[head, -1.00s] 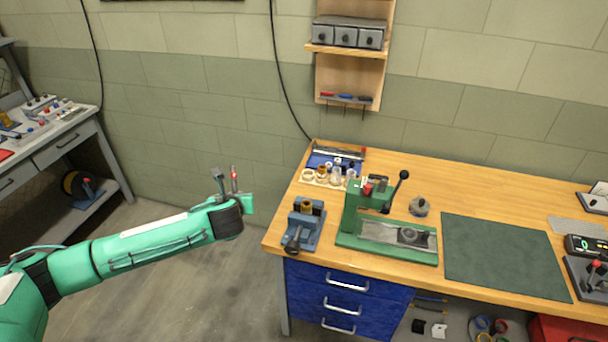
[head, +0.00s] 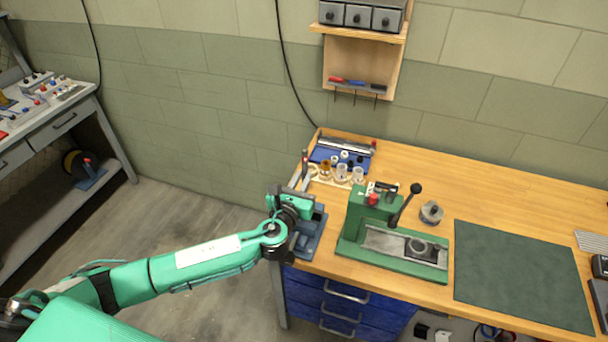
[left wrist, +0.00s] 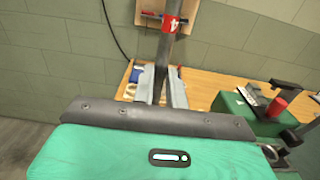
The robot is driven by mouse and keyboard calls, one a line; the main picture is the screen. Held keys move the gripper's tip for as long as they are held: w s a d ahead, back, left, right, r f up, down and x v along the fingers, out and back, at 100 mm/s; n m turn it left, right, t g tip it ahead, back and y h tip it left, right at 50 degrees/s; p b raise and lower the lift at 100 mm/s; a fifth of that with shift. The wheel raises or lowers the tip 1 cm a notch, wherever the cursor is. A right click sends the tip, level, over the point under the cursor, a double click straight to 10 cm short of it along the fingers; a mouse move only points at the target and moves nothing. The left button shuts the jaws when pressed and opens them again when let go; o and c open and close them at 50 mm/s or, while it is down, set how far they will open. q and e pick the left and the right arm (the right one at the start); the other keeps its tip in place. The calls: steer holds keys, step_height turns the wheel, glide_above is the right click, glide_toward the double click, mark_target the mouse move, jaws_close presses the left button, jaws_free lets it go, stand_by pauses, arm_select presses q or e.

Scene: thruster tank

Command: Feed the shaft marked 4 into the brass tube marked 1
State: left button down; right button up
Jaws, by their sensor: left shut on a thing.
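My left gripper (head: 298,184) is shut on a grey shaft, which stands roughly upright between its fingers. In the left wrist view the shaft (left wrist: 161,55) carries a red tag marked 4 near the top of the picture; the gripper's fingers (left wrist: 167,88) close on it lower down. In the head view the shaft (head: 305,164) is a thin upright rod. The gripper is in front of the blue vise (head: 315,238) at the bench's left end and hides most of it. I cannot make out the brass tube marked 1 now; the vise's jaws are hidden. My right gripper is out of view.
A green lever press (head: 375,215) stands right of the vise. Behind them is a rack with several small ring-like and cup-like parts (head: 341,172). A grey round part (head: 431,213) and a dark green mat (head: 520,270) lie farther right. The wooden bench is clear behind the mat.

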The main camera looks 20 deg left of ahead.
arm_select(q)
step_height(320, 180, down, 8)
steer(key=b, duration=0.6)
steer(key=shift+w, duration=0.15)
steer(key=shift+f+b, duration=0.2)
steer(key=shift+b, duration=0.15)
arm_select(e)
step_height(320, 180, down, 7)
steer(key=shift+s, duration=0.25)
arm_select(q)
steer(key=c, duration=1.3)
jaws_free()
steer(key=shift+c, duration=0.2)
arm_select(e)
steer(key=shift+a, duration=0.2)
